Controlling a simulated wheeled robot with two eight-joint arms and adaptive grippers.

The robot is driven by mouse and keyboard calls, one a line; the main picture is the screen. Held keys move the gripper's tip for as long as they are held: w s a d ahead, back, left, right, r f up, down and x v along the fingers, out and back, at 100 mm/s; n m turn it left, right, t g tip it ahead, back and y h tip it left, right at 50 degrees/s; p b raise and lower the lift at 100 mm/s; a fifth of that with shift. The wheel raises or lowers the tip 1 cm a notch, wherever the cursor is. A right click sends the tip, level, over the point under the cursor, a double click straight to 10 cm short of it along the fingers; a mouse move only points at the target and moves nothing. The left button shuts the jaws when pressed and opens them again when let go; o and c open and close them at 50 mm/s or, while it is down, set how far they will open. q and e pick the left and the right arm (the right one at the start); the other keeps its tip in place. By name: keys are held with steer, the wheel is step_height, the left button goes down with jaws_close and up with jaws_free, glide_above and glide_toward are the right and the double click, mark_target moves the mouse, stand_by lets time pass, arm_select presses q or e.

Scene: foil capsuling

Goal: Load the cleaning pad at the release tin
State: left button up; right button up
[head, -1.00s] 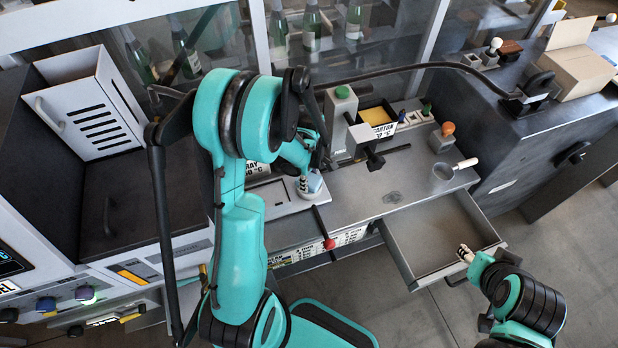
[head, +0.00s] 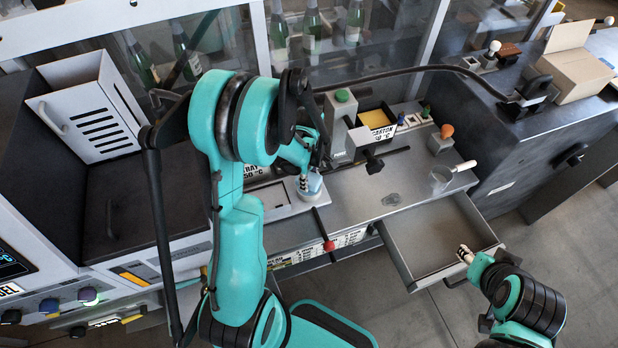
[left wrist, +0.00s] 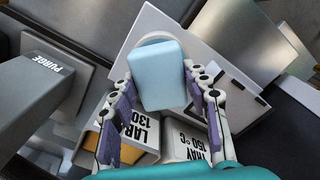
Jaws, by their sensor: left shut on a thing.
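The cleaning pad, a light blue block (left wrist: 158,76), is held between the fingers of my left gripper (left wrist: 160,98) in the left wrist view. In the head view the pad (head: 313,183) is small and partly covered by my left gripper (head: 304,178). A pale round rim, seemingly the release tin (left wrist: 153,39), shows just behind the pad in the left wrist view. The pad overlaps it, and I cannot tell whether they touch. My right gripper (head: 465,254) is by the front edge of the open drawer, its finger state unclear.
The open drawer (head: 440,236) looks empty. A small pan with a handle (head: 443,178) and an orange-topped knob (head: 446,131) are on the bench's right. A red-ended lever (head: 329,245) sticks out in front. A block labelled PURGE (left wrist: 40,88) stands left of the gripper in the wrist view.

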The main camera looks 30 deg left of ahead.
mark_target(309, 177)
arm_select(q)
steer(key=shift+r+p, duration=1.4)
steer(key=shift+r, duration=1.15)
steer(key=shift+f, duration=0.1)
